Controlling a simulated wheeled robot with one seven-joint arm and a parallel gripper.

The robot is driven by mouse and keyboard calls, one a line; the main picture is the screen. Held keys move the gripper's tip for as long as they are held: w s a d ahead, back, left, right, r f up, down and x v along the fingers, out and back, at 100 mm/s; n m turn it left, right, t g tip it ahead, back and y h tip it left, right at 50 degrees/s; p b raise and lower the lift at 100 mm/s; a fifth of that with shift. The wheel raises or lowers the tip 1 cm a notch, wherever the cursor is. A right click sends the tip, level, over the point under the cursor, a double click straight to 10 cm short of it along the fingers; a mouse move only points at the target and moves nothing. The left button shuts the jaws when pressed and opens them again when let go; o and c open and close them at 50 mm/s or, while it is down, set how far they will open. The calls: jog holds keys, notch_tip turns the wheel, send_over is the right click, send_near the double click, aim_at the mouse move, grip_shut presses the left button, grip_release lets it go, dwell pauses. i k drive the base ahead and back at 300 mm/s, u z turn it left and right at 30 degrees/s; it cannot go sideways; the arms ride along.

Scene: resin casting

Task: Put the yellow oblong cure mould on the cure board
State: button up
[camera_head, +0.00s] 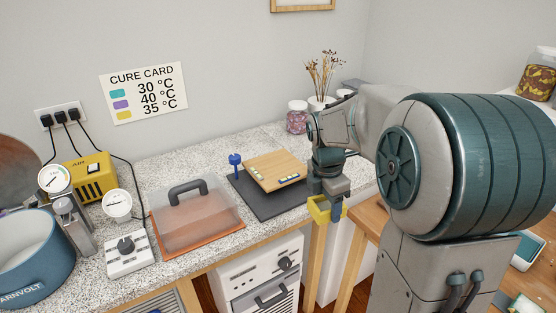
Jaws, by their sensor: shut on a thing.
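My gripper (325,193) points down beyond the front edge of the worktop and is shut on the yellow mould (321,213). The mould hangs in the air, to the right of and nearer than the light wooden board (272,165). That board, which looks like the cure board, lies on a dark slab (262,204) on the worktop. It carries small level vials on its near and left edges, and its top is otherwise bare. My gripper hides part of the mould, so its full outline does not show.
A blue knob (235,160) stands at the slab's left corner. A clear cover with a dark handle (188,194) sits on an orange mat (205,237) further left. A pink-filled jar (297,118) and a vase of dried flowers (318,102) stand behind.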

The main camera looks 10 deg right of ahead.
aim_at(279, 164)
jog(key=i, duration=0.9)
